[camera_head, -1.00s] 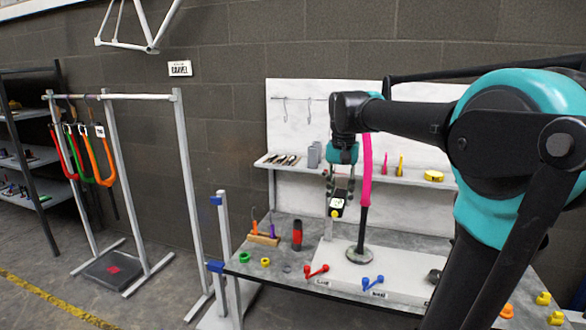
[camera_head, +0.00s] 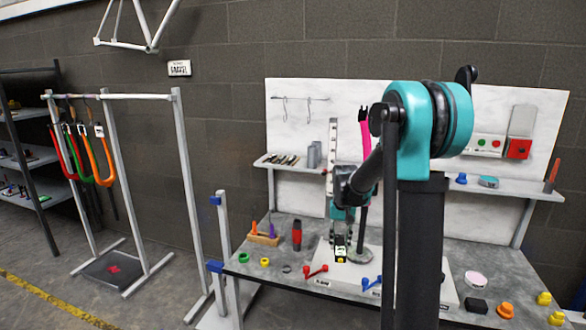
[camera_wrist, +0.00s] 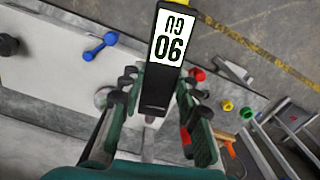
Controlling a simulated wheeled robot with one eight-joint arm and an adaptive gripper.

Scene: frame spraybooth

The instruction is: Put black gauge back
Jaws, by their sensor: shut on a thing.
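The black gauge (camera_head: 340,243) has a white face and a yellow tip. It hangs pointing down from my gripper (camera_head: 341,228), over the front part of the white board on the bench. In the wrist view the black gauge (camera_wrist: 155,90) sits between the fingers of my gripper (camera_wrist: 162,88), its white label with dark characters facing the camera and its far end cut off by the top edge. I cannot tell whether its tip touches the board.
A black block (camera_head: 476,305) sits right. A shelf (camera_head: 285,162) runs behind.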

